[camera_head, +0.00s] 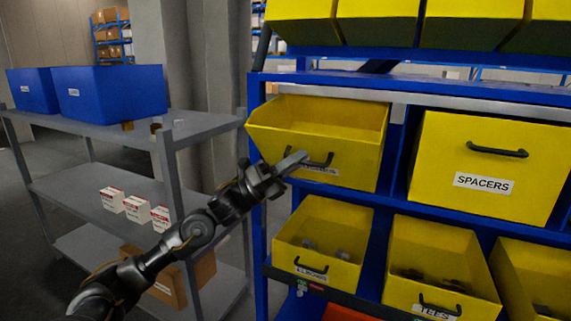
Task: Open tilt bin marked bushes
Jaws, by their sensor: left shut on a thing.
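A yellow tilt bin (345,150) at the upper left of the blue rack is tipped forward, and its open top and inside show. Its label (322,170) is partly covered and cannot be read; it lies just under the black handle (323,162). My left gripper (296,161) reaches in from the left and is shut on this handle at the bin's front. The word bushes cannot be read on any bin. My right gripper is not in view.
The spacers bin (470,150) to the right is closed. Lower yellow bins, one marked tees (425,290), stand open-topped with small parts. A grey shelf (90,135) on the left holds blue crates (108,92) and small white boxes (137,208).

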